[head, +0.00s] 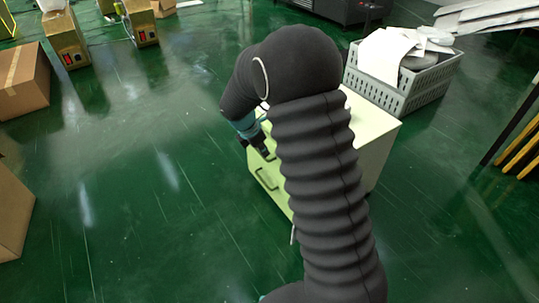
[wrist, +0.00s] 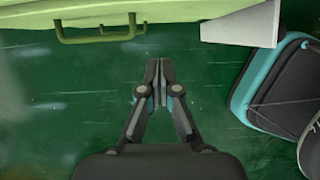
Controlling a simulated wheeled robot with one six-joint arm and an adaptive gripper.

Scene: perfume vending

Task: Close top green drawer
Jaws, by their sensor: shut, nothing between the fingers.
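A pale green cabinet (head: 377,142) stands on the floor at the middle of the head view, largely hidden behind my arm. Its front faces lower left and carries a dark handle (head: 267,179). My gripper (head: 262,151) is at the upper part of this front; contact cannot be told. In the wrist view my gripper (wrist: 158,68) is shut and empty, its fingertips together over the dark green floor. A pale green drawer front with a green bar handle (wrist: 97,39) crosses the top of that view, just beyond the fingertips. How far the top drawer stands out is hidden by my arm.
A grey crate (head: 421,86) with white items stands right behind the cabinet. Cardboard boxes (head: 22,82) are at the left edge, and gold-coloured machines (head: 66,42) stand at the upper left. A yellow and black rack (head: 518,150) is at the right. The floor left of the cabinet is clear.

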